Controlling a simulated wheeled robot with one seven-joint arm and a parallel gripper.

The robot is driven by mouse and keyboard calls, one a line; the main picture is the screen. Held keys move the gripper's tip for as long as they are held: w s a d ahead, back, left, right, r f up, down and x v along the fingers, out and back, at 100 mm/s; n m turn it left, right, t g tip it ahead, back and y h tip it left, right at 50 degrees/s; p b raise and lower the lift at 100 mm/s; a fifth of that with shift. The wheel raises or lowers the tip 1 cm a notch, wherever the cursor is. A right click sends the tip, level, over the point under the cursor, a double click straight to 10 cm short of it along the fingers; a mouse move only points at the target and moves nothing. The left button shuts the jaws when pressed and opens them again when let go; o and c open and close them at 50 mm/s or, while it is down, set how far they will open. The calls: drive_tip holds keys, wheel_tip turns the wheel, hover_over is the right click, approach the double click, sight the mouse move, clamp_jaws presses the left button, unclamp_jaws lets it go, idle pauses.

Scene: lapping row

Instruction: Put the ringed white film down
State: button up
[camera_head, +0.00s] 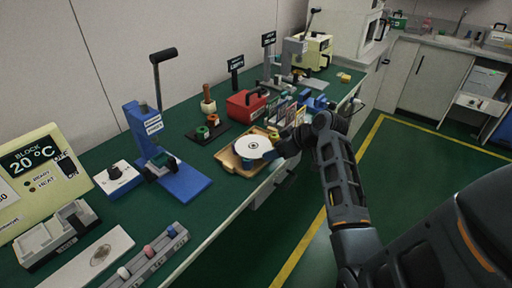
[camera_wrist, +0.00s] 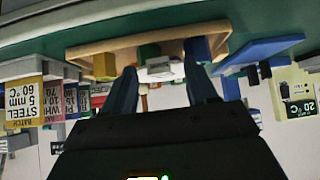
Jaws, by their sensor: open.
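A white round film (camera_head: 254,146) with a small dark ring at its centre shows in the head view. It lies flat over or on a shallow wooden tray (camera_head: 228,158) on the green bench; I cannot tell whether it touches the tray. My gripper (camera_head: 276,151) is at the film's right edge, low over the tray's right side. In the wrist view, my gripper (camera_wrist: 161,63) has its two blue fingers apart. A small pale object (camera_wrist: 158,70) shows between them, and I cannot tell whether it is the film. The tray's edge (camera_wrist: 90,50) lies behind the fingers.
A blue press (camera_head: 165,160) with a raised lever stands left of the tray. A red box (camera_head: 245,105) stands behind it, and several upright cards (camera_head: 283,112) stand at its back right. The bench's front edge runs close to my arm. The green floor at right is clear.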

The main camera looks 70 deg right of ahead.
drive_tip(key=shift+c, duration=0.2)
clamp_jaws()
idle(0.3)
